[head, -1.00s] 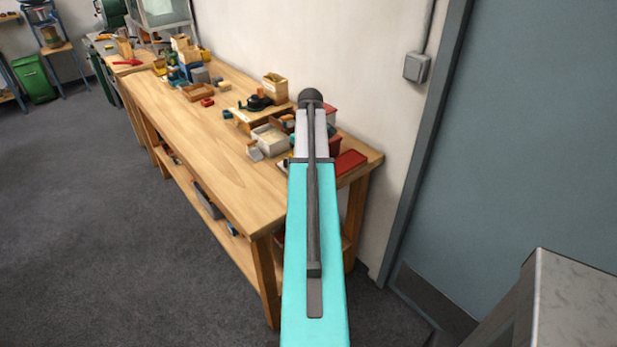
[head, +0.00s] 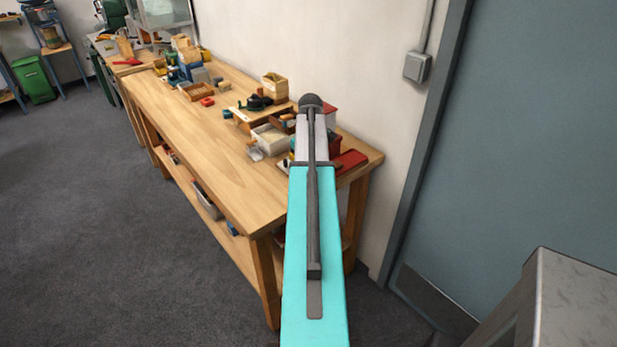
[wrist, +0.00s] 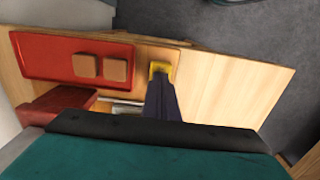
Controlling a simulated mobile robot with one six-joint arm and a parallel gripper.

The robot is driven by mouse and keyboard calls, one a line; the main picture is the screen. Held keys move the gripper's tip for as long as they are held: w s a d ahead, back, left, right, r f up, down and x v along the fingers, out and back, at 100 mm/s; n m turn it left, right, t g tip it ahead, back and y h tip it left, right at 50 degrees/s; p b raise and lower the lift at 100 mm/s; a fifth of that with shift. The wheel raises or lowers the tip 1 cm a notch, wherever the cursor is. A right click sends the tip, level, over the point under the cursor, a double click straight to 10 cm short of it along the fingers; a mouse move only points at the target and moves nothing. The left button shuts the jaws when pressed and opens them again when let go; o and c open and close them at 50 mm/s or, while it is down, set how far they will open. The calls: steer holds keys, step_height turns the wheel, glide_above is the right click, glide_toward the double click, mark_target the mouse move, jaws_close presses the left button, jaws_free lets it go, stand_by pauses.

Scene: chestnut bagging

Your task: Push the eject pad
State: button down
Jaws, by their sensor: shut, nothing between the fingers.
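In the wrist view my gripper (wrist: 160,72) is shut and empty, its dark fingers ending in yellow tips over the bare wood of the workbench. Left of the fingertips lies a red tray or panel (wrist: 45,55) with two brown square blocks (wrist: 86,66) on it. The red piece also shows at the bench's near right end in the head view (head: 350,160). I cannot tell for sure which thing is the eject pad. Whether the fingertips touch the bench is unclear. My arm hides the gripper in the head view.
The wooden workbench (head: 240,190) stands along the white wall. The bench's front left half is mostly clear.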

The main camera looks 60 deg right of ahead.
step_height(320, 180, up, 8)
steer(key=p, duration=0.5)
stand_by(0.8)
steer(key=shift+s+f, duration=0.1)
stand_by(0.4)
